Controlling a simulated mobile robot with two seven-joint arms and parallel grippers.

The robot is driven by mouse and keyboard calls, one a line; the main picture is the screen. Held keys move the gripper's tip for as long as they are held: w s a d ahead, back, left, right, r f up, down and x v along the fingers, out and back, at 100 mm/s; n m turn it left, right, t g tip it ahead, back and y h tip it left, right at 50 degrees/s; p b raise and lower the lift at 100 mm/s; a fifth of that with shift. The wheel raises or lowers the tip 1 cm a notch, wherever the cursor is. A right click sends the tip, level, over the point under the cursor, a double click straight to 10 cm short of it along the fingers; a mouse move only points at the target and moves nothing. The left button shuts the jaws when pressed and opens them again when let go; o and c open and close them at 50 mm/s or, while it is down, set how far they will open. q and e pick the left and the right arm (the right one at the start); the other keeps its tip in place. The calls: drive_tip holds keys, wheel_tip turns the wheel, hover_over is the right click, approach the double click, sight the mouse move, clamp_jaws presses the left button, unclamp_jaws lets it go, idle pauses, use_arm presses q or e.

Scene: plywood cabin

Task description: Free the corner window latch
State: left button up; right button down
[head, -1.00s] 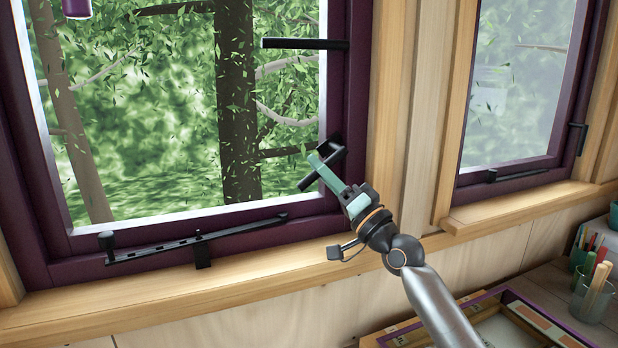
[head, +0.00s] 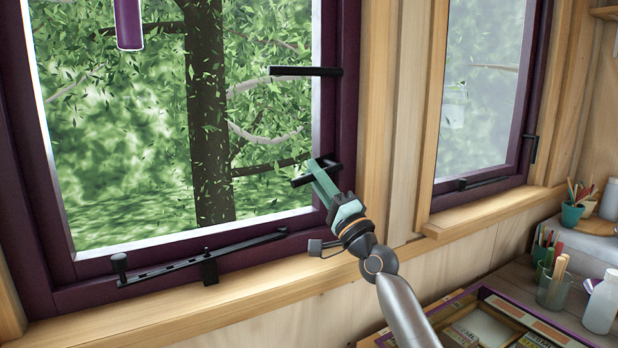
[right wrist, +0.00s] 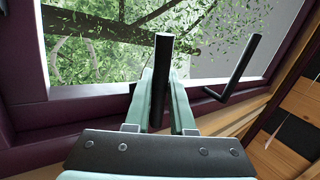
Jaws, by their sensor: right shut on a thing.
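The window's lower black latch handle (head: 301,181) sits on the right side of the purple frame (head: 332,115), near the bottom corner, and points inward and slightly down. My right gripper (head: 318,172) has its green fingers shut on this handle. In the right wrist view the black handle (right wrist: 161,72) stands between the two fingers (right wrist: 160,100). The upper black latch handle (head: 305,71) is apart from the gripper, higher on the same frame side, and lies level. It also shows in the right wrist view (right wrist: 236,72). The lower handle's mount is partly hidden by my fingers.
A black stay bar (head: 190,258) lies along the bottom frame above the wooden sill (head: 175,298). A second window (head: 480,100) is to the right. Below it, pots, a pencil glass (head: 555,290) and a purple-edged tray (head: 490,325) crowd the worktop.

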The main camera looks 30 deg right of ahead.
drive_tip(key=shift+r+m+h, duration=0.1)
drive_tip(key=shift+m+h, duration=0.2)
drive_tip(key=c, duration=0.8)
unclamp_jaws()
drive_tip(key=shift+o, duration=0.2)
drive_tip(key=shift+s, duration=0.1)
drive_tip(key=shift+s+f, duration=0.2)
drive_tip(key=shift+f, duration=0.15)
drive_tip(key=b+v, duration=0.3)
drive_tip(key=v, duration=0.8)
drive_tip(key=shift+s, duration=0.35)
drive_tip(key=shift+f, duration=0.15)
